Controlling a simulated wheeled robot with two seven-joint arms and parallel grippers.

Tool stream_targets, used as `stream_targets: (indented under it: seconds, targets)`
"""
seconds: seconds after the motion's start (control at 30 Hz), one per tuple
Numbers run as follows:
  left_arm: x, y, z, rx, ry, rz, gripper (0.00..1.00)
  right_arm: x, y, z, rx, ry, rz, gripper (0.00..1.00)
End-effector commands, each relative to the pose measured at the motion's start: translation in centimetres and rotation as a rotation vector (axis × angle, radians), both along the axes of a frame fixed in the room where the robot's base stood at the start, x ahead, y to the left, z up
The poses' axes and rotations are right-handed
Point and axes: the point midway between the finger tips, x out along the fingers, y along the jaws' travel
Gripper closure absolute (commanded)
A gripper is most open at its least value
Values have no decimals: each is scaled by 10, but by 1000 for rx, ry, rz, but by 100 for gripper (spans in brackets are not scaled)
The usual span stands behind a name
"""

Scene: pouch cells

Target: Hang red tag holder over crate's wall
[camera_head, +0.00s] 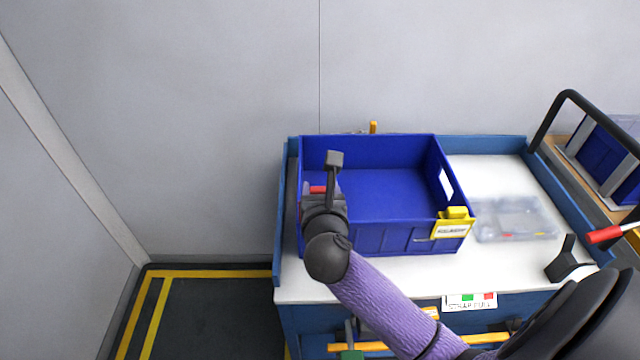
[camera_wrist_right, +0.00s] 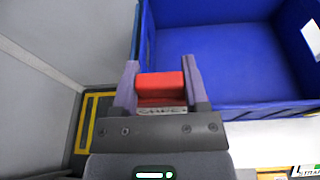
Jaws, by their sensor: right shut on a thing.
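The blue crate (camera_head: 385,185) stands open on the white cart top and also fills the top of the right wrist view (camera_wrist_right: 225,60). My right gripper (camera_head: 325,180) is at the crate's left wall, reaching in from the lower right. In the right wrist view its two fingers (camera_wrist_right: 160,88) are shut on the red tag holder (camera_wrist_right: 160,82), beside the crate's corner. Only a small red part of the holder (camera_head: 318,189) shows in the head view; the gripper hides the rest. I cannot tell whether it touches the wall. My left gripper is not in view.
A yellow tag holder (camera_head: 452,226) hangs on the crate's front wall at right. A clear tray (camera_head: 515,220) with small coloured pieces lies right of the crate. The cart has a raised blue rim (camera_head: 570,205). A black handle bar (camera_head: 570,97) rises at the right.

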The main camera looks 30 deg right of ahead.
Motion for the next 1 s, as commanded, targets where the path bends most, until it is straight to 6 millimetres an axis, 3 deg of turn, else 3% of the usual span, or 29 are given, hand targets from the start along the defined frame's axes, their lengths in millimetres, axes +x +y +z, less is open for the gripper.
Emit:
stream_targets:
  seconds: [0.03, 0.23, 1.0]
  targets:
    - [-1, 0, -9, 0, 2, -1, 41, 0, 0, -11, 1, 3, -1, 100]
    - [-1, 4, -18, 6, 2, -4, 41, 0, 0, -25, 0, 1, 0, 100]
    - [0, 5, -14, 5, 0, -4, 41, 0, 0, -25, 2, 1, -1, 100]
